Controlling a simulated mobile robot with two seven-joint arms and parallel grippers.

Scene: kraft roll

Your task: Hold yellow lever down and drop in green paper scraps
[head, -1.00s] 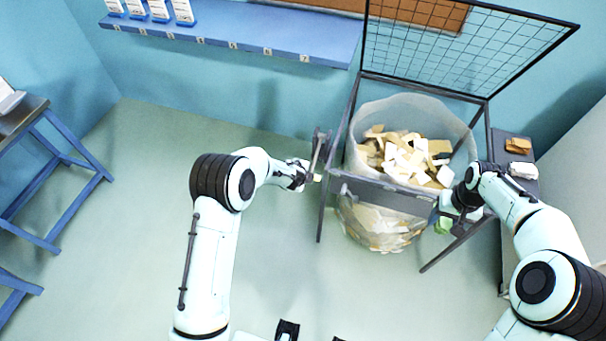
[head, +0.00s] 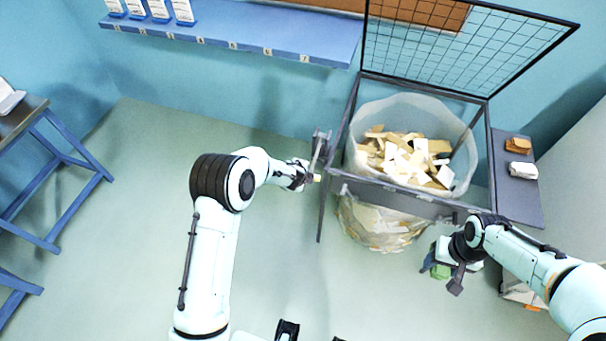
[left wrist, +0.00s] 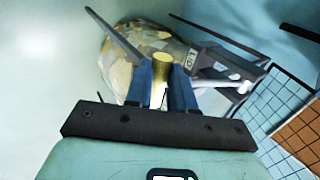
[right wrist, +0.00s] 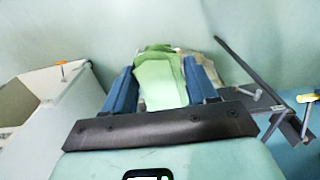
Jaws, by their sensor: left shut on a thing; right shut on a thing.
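My left gripper (head: 306,178) is shut on the yellow lever (head: 317,178) at the left side of the bin frame (head: 400,194). The lever's yellow handle (left wrist: 162,68) stands between the fingers in the left wrist view. My right gripper (head: 446,260) is shut on green paper scraps (head: 440,271), low in front of the frame's right side and apart from the clear bag (head: 372,232). The scraps (right wrist: 160,78) fill the space between the fingers in the right wrist view. The bag hangs inside the frame, partly filled with tan and white scraps (head: 408,160).
The mesh lid (head: 465,45) stands raised behind the bag. A grey side shelf (head: 520,205) on the right holds a brown and a white item. A white box (right wrist: 62,110) shows left in the right wrist view. Floor left of the frame is clear.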

